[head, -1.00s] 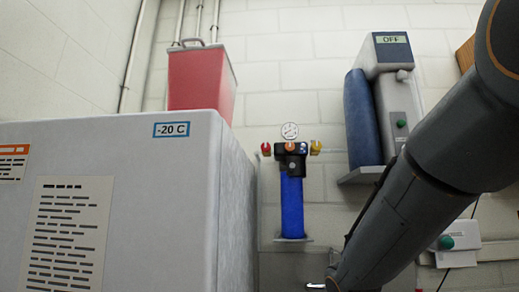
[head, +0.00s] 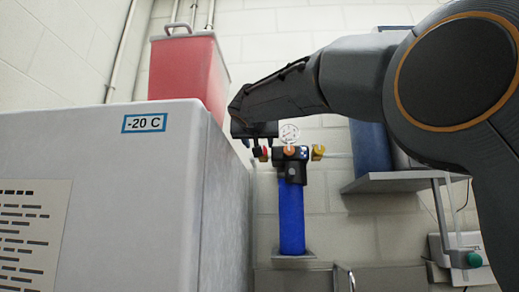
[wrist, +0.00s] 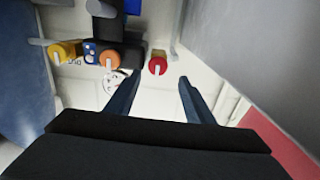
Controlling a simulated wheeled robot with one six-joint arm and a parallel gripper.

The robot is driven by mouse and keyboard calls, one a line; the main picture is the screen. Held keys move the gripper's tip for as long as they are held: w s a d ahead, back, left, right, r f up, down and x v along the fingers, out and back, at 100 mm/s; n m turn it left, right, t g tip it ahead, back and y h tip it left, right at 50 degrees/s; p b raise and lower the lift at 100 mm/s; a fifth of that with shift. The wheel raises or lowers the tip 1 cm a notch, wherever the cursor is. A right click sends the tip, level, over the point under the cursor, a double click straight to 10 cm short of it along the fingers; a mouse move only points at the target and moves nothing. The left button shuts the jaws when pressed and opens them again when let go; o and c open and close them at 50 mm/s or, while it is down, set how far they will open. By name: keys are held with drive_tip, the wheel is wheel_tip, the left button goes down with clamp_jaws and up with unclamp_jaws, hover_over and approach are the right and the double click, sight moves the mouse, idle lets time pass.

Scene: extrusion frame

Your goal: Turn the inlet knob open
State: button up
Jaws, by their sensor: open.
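A filter unit with a black head (head: 290,165) and a blue bowl (head: 291,215) is mounted on the wall. It carries a red knob (head: 265,154) at the left, an orange knob (head: 289,151) in front and a yellow knob (head: 318,152) at the right. No label shows which knob is the inlet. In the wrist view the red knob (wrist: 157,66) lies just beyond the fingertips, about midway between them, with a pale bar on its face. The orange knob (wrist: 109,60) and yellow knob (wrist: 62,52) are left of it. My gripper (head: 255,149) is open and empty; contact with the red knob cannot be told.
A round gauge (head: 289,134) sits above the unit's head. A large freezer (head: 90,200) marked -20 C fills the left, with a red bin (head: 185,68) on top. A shelf (head: 400,182) with a blue item (head: 370,150) is at the right.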

drive_tip(key=w+p, duration=0.3)
drive_tip(key=w, duration=0.3)
drive_tip(key=shift+w+d, duration=0.2)
drive_tip(key=shift+d, duration=0.2)
